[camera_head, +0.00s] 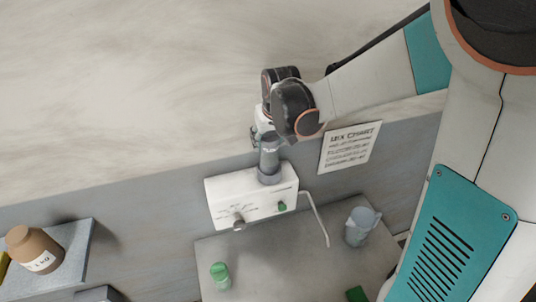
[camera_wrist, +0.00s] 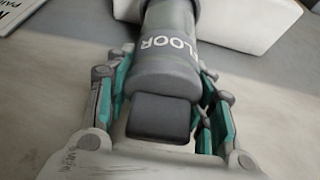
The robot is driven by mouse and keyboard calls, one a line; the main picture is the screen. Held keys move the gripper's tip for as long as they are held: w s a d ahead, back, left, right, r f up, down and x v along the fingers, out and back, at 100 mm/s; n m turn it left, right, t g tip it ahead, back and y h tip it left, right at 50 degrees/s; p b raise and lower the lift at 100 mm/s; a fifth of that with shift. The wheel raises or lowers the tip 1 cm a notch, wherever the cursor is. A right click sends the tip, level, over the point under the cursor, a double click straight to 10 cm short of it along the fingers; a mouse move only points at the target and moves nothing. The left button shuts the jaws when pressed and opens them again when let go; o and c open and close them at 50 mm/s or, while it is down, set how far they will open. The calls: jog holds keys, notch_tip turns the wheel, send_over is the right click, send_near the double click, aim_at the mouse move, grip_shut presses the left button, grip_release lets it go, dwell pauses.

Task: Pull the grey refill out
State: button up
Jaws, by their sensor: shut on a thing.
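The grey refill (camera_head: 268,160) is a grey cylinder standing upright on top of a white dispenser box (camera_head: 238,203) on the wall. In the wrist view the refill (camera_wrist: 165,65) fills the middle, with the letters "LOOR" on its side and the white box behind it. My gripper (camera_head: 264,138) is above the box at the refill's upper end. In the wrist view my gripper (camera_wrist: 160,105) has its teal-lined fingers on either side of the refill and is shut on it. Whether the refill's lower end sits inside the box cannot be told.
A mix chart (camera_head: 349,147) hangs on the wall right of the box. A bent pipe (camera_head: 317,220) comes from the box's right side. Below, a grey counter (camera_head: 285,270) holds a jug (camera_head: 361,226) and a green-capped bottle (camera_head: 221,276). A brown jar (camera_head: 34,249) stands on a left shelf (camera_head: 76,260).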

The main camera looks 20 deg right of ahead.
jog(key=shift+r+p, duration=0.95)
jog(key=shift+r, duration=0.8)
jog(key=shift+f, duration=0.1)
